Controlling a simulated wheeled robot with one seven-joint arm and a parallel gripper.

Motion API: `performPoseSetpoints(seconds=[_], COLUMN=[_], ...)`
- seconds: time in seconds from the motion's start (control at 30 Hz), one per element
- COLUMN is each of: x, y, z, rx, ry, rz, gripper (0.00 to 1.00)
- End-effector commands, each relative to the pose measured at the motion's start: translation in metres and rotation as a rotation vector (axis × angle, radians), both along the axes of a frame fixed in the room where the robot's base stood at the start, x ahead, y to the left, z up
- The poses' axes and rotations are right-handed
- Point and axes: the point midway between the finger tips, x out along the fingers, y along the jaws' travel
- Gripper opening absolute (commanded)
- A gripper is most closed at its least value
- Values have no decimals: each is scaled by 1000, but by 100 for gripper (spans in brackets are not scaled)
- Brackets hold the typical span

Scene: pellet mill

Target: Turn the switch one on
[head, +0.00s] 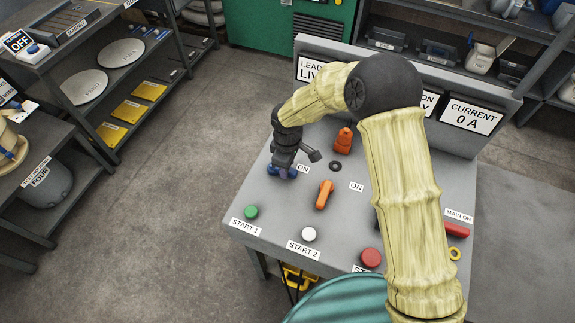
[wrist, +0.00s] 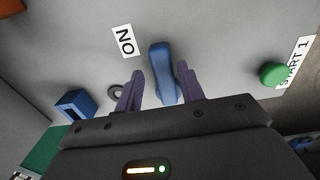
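A blue switch handle (wrist: 161,68) stands on the grey panel between the two purple fingers of my gripper (wrist: 157,88). The fingers are apart, with a clear gap on the left of the handle; the right finger is close to it, and I cannot tell whether it touches. An "ON" label (wrist: 124,41) lies beside the handle. In the head view my gripper (head: 283,174) is low over the left part of the panel and mostly hides the blue switch. An orange switch handle (head: 324,194) stands to its right, with its own "ON" label (head: 356,187).
The panel (head: 265,236) carries a green START 1 button (head: 250,212), a white START 2 button (head: 309,234) and a red button (head: 371,258). An orange block (head: 344,139) stands behind. A blue block (wrist: 75,105) sits left of the fingers in the wrist view. My arm covers the panel's right part.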

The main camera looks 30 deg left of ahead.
Motion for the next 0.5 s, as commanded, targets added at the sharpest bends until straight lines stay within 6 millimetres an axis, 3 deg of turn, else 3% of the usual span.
performPoseSetpoints(seconds=[0.33, 0.5], x=[-2, -1], y=[-2, -2], z=[-1, 12], rx=[-6, -4], ry=[6, 5], rz=[-4, -4], gripper=[44, 44])
